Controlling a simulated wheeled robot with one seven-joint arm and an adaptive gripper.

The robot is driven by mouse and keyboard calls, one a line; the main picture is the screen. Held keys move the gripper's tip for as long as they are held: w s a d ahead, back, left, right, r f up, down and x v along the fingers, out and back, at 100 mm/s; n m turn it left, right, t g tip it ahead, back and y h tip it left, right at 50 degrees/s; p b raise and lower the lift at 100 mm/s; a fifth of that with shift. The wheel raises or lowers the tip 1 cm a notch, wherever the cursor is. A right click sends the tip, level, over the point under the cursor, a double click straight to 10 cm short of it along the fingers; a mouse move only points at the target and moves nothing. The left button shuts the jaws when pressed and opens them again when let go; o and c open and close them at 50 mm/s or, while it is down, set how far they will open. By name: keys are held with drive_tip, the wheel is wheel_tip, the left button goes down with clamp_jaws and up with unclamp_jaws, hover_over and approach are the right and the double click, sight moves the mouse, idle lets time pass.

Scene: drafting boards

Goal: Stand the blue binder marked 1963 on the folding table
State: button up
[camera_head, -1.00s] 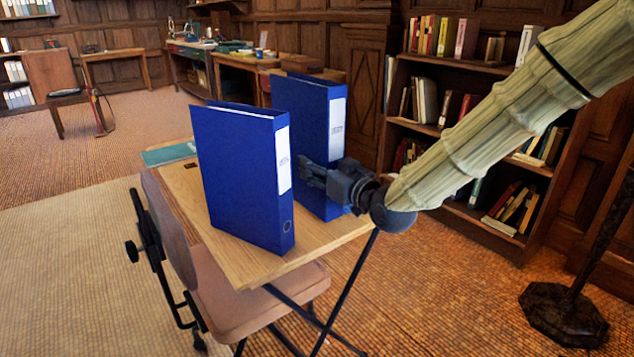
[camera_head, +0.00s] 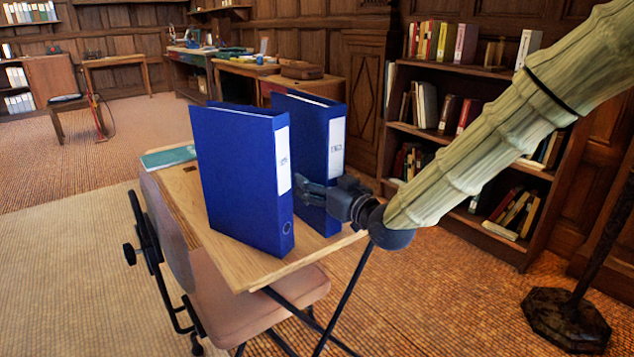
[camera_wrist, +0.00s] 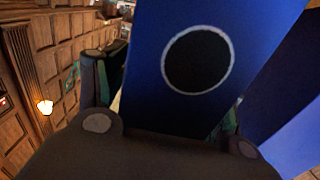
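Two blue binders stand upright, side by side, on the wooden folding table (camera_head: 262,277). The near binder (camera_head: 238,180) has a white spine label and is free of my gripper. The far binder (camera_head: 310,130) also has a white label, whose marking is too small to read surely. My gripper (camera_head: 306,190) is shut on the far binder's spine, low down. In the wrist view the held binder (camera_wrist: 252,35), with its dark finger hole, lies between my two fingers. Its lower edge seems to rest on the tabletop, partly hidden by my gripper and the near binder.
A teal folder (camera_head: 168,156) lies on the table's far left corner. A padded chair (camera_head: 255,300) stands against the near side. A bookcase (camera_head: 465,75) and a dark stand base (camera_head: 565,318) are at right. Another blue surface (camera_wrist: 295,115) is close beside the held binder.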

drive_tip(key=shift+r, duration=0.2)
drive_tip(key=p+v, duration=0.2)
drive_tip(key=v, duration=1)
drive_tip(key=s+d+f+m+g+h, duration=0.2)
drive_tip(key=s+f, duration=0.1)
drive_tip(key=f, duration=0.8)
drive_tip(key=s+d+f+m+g+h, duration=0.15)
drive_tip(key=s+f, duration=0.25)
drive_tip(key=f, duration=0.8)
drive_tip(key=s+d+f+m+g+h, duration=0.1)
drive_tip(key=s+d+f+g+h, duration=0.15)
drive_tip(key=f, duration=0.85)
drive_tip(key=s+d+f+m+g+h, duration=0.1)
drive_tip(key=s+d+f+g, duration=0.1)
drive_tip(key=s+f, duration=0.4)
drive_tip(key=s+d+f+m+g+h, duration=0.1)
drive_tip(key=s+d+f+g+h, duration=0.1)
drive_tip(key=s+f, duration=0.5)
drive_tip(key=s+d+f+m+g+h, duration=0.1)
drive_tip(key=s+d+f+g, duration=0.3)
drive_tip(key=s, duration=1.1)
wheel_tip(320, 180, down, 3)
drive_tip(key=shift+g+h, duration=0.3)
drive_tip(key=shift+s+d, duration=0.1)
